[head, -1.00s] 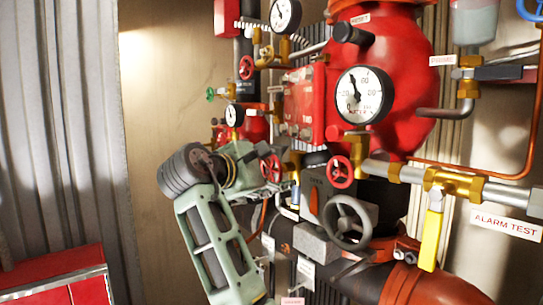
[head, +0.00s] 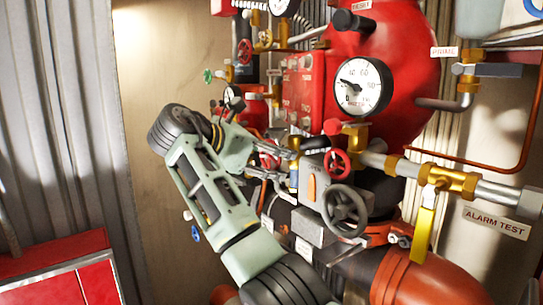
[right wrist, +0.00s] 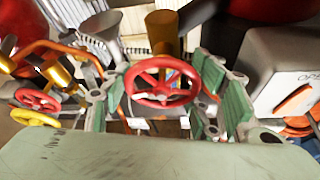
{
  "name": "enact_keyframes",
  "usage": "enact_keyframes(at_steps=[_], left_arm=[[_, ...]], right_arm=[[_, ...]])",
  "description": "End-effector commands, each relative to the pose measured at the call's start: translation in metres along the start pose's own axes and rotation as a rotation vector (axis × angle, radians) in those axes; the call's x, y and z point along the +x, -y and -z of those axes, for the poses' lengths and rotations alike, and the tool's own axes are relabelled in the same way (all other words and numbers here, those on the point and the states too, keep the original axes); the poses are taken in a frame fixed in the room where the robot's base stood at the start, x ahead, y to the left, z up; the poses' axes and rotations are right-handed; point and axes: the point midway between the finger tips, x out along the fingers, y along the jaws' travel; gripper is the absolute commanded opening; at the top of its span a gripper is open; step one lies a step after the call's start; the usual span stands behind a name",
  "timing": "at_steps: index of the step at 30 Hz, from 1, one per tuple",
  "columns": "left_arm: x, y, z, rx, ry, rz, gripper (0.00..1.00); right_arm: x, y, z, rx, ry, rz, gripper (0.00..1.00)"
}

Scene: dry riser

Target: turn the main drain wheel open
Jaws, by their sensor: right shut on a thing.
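A red spoked handwheel on a brass stem (right wrist: 162,82) sits between the green-padded fingers of my right gripper (right wrist: 155,92) in the right wrist view. The gripper is shut on this wheel, with a finger at each side of its rim. In the head view my right gripper (head: 284,164) reaches in among the valves at centre. A red wheel (head: 268,155) shows partly hidden behind its fingers. I cannot read a label that names this wheel as the main drain. My left gripper is not in view.
Close right of the gripper are another red wheel (head: 336,164) and a grey handwheel (head: 346,211) on a grey box. A yellow lever (head: 424,232) hangs further right. A large red valve body with a gauge (head: 363,87) stands above. A red cabinet (head: 60,275) is at lower left.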

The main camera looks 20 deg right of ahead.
Motion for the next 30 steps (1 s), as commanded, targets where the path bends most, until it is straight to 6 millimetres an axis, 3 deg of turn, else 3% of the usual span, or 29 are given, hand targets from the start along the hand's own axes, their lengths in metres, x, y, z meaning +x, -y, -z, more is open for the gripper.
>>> enact_keyframes(at_steps=[21, 22, 27, 30], left_arm=[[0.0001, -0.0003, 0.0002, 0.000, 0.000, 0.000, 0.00], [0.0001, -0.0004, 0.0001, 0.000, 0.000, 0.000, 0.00], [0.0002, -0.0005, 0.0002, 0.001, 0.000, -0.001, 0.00], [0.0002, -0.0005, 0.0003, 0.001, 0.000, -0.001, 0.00]], right_arm=[[0.0001, 0.0005, 0.0021, -0.071, -0.003, 0.029, 0.29], [0.0002, 0.0005, 0.0022, -0.071, -0.003, 0.029, 0.57], [0.0003, 0.0006, 0.0023, -0.070, -0.003, 0.029, 0.72], [0.0003, 0.0007, 0.0021, -0.069, -0.003, 0.029, 0.74]])
